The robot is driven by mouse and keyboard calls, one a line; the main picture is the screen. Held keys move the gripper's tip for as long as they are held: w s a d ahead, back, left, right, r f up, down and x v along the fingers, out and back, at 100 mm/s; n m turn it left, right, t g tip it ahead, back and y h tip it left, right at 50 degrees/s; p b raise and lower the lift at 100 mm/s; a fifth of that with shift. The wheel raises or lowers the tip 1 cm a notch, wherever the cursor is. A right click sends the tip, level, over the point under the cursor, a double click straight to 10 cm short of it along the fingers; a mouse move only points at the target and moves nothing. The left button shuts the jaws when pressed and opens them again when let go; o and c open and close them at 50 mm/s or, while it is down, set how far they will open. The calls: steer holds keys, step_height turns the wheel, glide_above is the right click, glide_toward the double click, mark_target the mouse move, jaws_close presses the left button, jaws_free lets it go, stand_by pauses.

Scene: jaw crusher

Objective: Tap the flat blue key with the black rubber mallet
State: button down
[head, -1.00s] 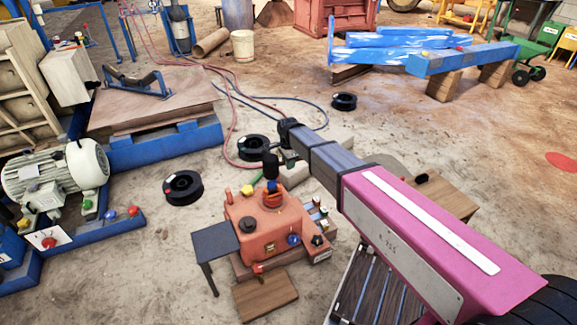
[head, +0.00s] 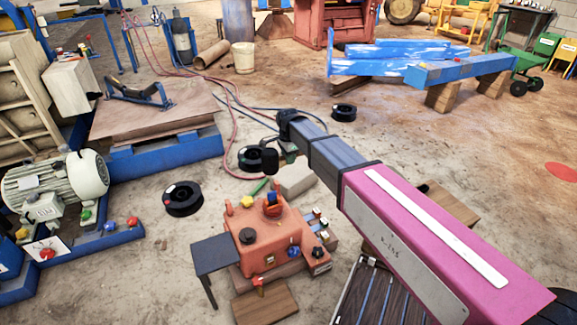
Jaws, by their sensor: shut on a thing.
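The orange machine housing (head: 272,238) stands on the ground at lower centre. A small upright blue piece (head: 272,197), apparently the flat blue key, sits in a round orange fitting on its top. My gripper (head: 287,156) is at the end of the pink and grey arm, above and behind the housing in the picture. The mallet's handle and the fingertips are mostly hidden or too small to make out.
A dark side table (head: 214,254) adjoins the housing at left, and a wooden board (head: 265,305) lies in front. A grey block (head: 296,180) is behind it. Black spools (head: 183,198) and hoses lie on the ground. An electric motor (head: 62,187) stands at left.

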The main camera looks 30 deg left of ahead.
steer(key=shift+r, duration=0.3)
step_height(320, 180, down, 6)
steer(key=g+y, duration=0.2)
steer(key=g, duration=0.1)
stand_by(0.4)
step_height(320, 180, down, 6)
steer(key=t+h, duration=0.1)
steer(key=t, duration=0.1)
step_height(320, 180, up, 6)
steer(key=shift+f, duration=0.2)
stand_by(0.3)
